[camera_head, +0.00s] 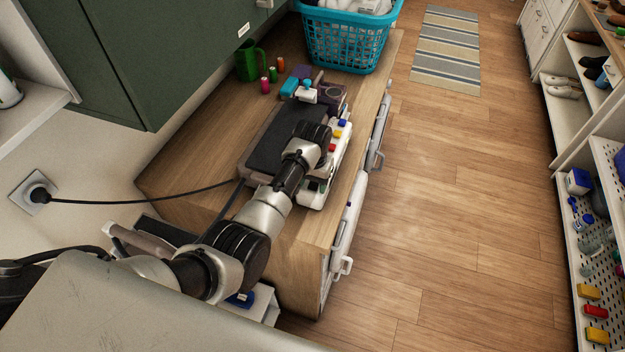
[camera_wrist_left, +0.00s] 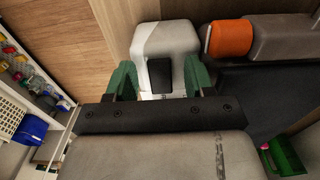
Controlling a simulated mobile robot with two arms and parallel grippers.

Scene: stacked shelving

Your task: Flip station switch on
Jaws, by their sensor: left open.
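The station (camera_head: 272,140) is a dark flat pad in a brownish frame on the wooden counter, with a white strip (camera_head: 342,135) along its right side carrying blue, yellow and red parts. A cable runs from it to the wall socket. My left gripper (camera_head: 322,168) is over the near part of the white strip, its fingers mostly hidden by my arm. In the left wrist view, the open green fingers (camera_wrist_left: 160,78) stand on either side of a black square piece (camera_wrist_left: 160,74), possibly the switch, on a white rounded block (camera_wrist_left: 166,38). Contact cannot be told. My right gripper is out of view.
A teal basket (camera_head: 345,42), a green mug (camera_head: 249,64) and small coloured items stand at the counter's far end. A green cabinet (camera_head: 170,50) overhangs at left. The floor at right is clear.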

